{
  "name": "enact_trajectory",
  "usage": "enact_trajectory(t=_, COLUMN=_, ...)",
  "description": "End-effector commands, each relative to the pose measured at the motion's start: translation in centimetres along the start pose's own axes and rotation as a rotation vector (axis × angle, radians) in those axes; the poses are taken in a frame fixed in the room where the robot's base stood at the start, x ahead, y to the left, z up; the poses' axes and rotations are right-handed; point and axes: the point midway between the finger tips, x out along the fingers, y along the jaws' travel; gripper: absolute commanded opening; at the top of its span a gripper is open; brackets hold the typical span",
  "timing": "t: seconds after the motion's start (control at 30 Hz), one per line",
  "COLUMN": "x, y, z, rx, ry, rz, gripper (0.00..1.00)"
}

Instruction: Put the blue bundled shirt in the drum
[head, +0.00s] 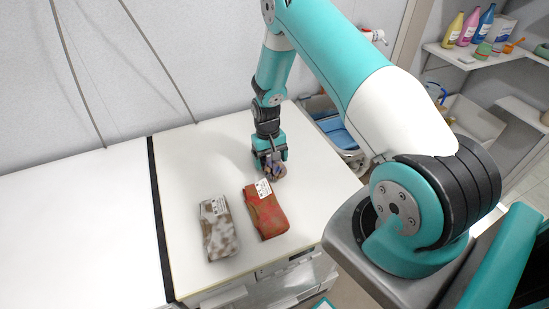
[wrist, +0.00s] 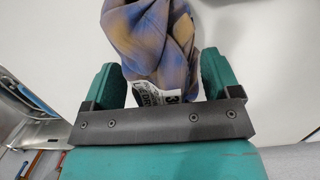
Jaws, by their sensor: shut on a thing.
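My gripper (head: 270,158) is low over the right part of the white counter. It is shut on the blue bundled shirt (head: 277,172), which is mostly hidden behind the fingers in the head view. In the wrist view the bundled shirt (wrist: 150,40) is blue-purple with tan patches, with a printed white tag near the palm. It sits between the two green fingers of my gripper (wrist: 158,78). I cannot tell whether the shirt touches the counter. I cannot make out the drum in either view.
A red-brown bundle (head: 266,212) and a grey-white bundle (head: 217,230) lie on the white counter (head: 200,160) in front of my gripper. A white appliance front (head: 285,280) is below the counter edge. A basket with blue contents (head: 340,135) and bottle shelves (head: 470,52) are right.

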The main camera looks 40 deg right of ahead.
Motion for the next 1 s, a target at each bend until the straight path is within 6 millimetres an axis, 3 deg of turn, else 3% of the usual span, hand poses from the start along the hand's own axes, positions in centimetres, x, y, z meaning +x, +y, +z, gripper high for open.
enact_trajectory(t=0.13, x=1.6, y=0.1, z=-0.2, rx=0.001, ry=-0.002, rz=0.0, gripper=0.54)
enact_trajectory(t=0.53, x=2.4, y=0.1, z=-0.4, rx=0.001, ry=0.0, rz=0.0, gripper=0.54)
enact_trajectory(t=0.57, x=2.2, y=0.1, z=-0.3, rx=0.001, ry=0.0, rz=0.0, gripper=0.9)
enact_trajectory(t=0.6, x=2.2, y=0.1, z=-0.3, rx=0.001, ry=0.0, rz=0.0, gripper=0.99)
enact_trajectory(t=1.0, x=1.1, y=0.1, z=-0.4, rx=0.001, ry=0.002, rz=0.0, gripper=1.0)
